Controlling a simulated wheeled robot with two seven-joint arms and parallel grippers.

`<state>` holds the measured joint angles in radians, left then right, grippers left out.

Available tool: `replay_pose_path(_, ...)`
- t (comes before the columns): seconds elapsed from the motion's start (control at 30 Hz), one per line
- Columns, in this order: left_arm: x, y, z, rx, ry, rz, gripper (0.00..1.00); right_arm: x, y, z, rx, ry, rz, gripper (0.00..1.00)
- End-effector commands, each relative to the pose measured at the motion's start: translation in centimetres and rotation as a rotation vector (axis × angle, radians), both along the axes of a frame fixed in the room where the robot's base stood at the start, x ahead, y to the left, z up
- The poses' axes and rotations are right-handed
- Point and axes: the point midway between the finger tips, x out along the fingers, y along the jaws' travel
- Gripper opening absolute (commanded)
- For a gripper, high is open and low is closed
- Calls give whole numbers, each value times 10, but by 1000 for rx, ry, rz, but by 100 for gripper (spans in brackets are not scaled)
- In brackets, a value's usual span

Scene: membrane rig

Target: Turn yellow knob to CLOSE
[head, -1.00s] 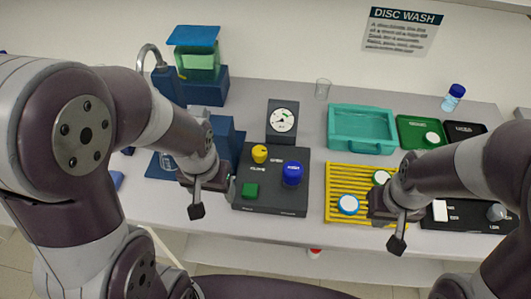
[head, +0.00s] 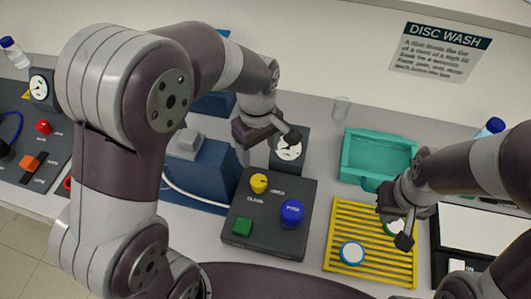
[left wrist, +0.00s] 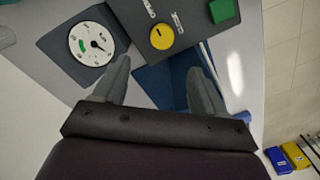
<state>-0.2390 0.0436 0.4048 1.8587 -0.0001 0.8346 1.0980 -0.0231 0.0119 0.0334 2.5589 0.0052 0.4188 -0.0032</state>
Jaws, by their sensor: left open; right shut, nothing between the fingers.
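The yellow knob (head: 259,183) stands on the dark control box (head: 268,246), near its back left corner. It also shows in the left wrist view (left wrist: 161,36), with a dark pointer line on its top. My left gripper (head: 268,150) is open and empty, above and behind the knob, near the gauge. In the left wrist view its two fingers (left wrist: 158,88) are spread apart, with the knob beyond them and not between them. My right gripper (head: 403,232) is shut and empty over the yellow rack. The lettering around the knob is too small to read surely.
A blue knob (head: 292,213) and a green button (head: 242,226) share the box. The dial gauge (head: 289,149) stands behind it. A yellow rack (head: 345,215) with discs is at right, a teal tray (head: 350,160) behind it. A blue block (head: 205,165) is left.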

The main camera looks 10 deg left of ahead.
Motion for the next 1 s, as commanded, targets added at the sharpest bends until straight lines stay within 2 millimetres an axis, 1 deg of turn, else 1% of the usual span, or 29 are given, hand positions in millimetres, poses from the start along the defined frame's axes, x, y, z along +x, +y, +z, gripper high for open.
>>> replay_pose_path(0.07,0,0,-2,1,2,6,71,0,0,1,0,0,0,0)
replay_pose_path(0.17,-1,0,-13,1,4,7,71,-1,0,3,0,1,0,0)
replay_pose_path(0.27,-2,0,-36,2,7,6,71,0,0,7,0,1,0,0)
replay_pose_path(0.4,-3,0,-73,2,8,5,71,0,0,12,0,1,0,0)
replay_pose_path(0.5,-3,0,-96,1,6,5,71,0,0,15,0,1,0,0)
replay_pose_path(0.6,-3,0,-113,1,4,5,71,0,0,16,0,0,0,0)
replay_pose_path(0.7,-2,0,-123,0,1,5,71,0,0,17,0,0,0,0)
replay_pose_path(0.77,-2,0,-126,0,0,5,71,0,0,17,0,0,0,0)
replay_pose_path(1.0,-2,0,-127,-1,-1,5,71,0,0,17,0,0,0,0)
